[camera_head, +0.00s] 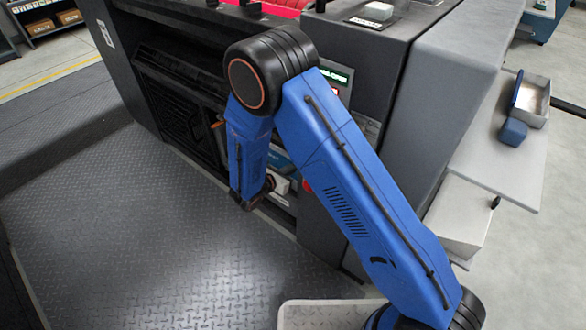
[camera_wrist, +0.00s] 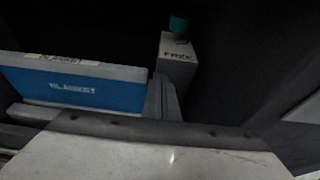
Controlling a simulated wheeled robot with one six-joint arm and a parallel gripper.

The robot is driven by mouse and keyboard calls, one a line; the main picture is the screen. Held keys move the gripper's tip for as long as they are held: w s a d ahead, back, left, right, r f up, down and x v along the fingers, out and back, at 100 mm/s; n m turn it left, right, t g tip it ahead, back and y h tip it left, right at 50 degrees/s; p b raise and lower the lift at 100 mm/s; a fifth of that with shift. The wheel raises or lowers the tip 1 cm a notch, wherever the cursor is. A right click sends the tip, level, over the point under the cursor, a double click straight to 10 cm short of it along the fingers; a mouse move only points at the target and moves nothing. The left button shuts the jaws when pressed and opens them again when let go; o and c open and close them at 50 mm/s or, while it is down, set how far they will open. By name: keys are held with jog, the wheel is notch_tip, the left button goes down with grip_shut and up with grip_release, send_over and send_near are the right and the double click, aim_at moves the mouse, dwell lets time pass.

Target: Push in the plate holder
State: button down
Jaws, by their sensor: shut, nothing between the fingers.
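My blue arm bends down in front of the dark press unit in the head view. My gripper (camera_head: 264,188) is shut and empty at its lower end, close to the unit's front, partly hidden by my own wrist. In the wrist view a pale, wide plate with a dark strip (camera_wrist: 160,131) fills the lower part; I cannot tell for sure that it is the plate holder. Behind it are a blue labelled panel (camera_wrist: 75,88) and a grey block (camera_wrist: 177,60) with a teal top. Whether my gripper touches any of these cannot be seen.
A white side table (camera_head: 500,160) with a metal tray (camera_head: 531,101) stands at the right. The ribbed metal floor (camera_head: 140,230) at the left is clear.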

jog(key=shift+w+d, duration=0.1)
jog(key=w+d, duration=0.2)
jog(key=w, duration=0.1)
jog(key=shift+w+d+r, duration=0.1)
jog(key=shift+w+d, duration=0.15)
jog(key=shift+d, duration=0.05)
